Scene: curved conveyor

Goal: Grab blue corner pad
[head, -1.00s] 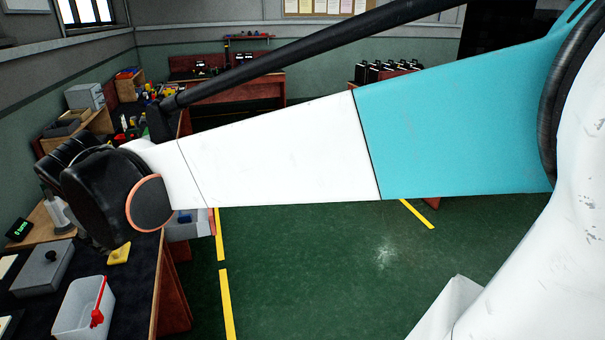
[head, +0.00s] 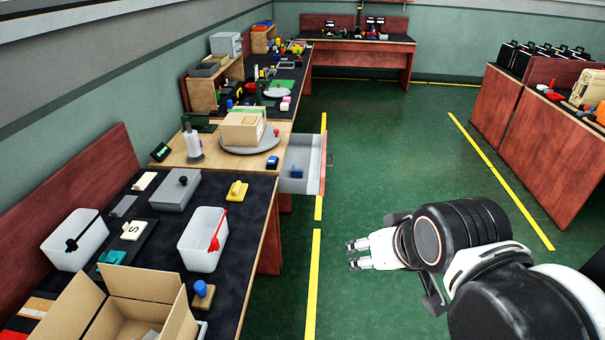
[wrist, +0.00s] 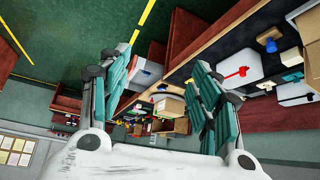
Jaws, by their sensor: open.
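A small blue piece (head: 297,173) lies in the open grey drawer (head: 306,152). Another blue piece (head: 272,162) sits on the wooden top beside the drawer. Both are small, and I cannot tell for sure which is the corner pad. My gripper (head: 352,255) is open and empty over the green floor, to the right of the bench and clear of it. In the wrist view its two teal-padded fingers (wrist: 165,62) stand wide apart with nothing between them, and the drawer (wrist: 150,72) shows beyond them.
The dark bench (head: 255,215) holds a yellow piece (head: 237,191), a grey box (head: 175,189), a white bin (head: 203,240) and an open cardboard box (head: 135,300). A round grey turntable (head: 235,148) carries a carton. The floor between the bench and the right-hand tables is clear.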

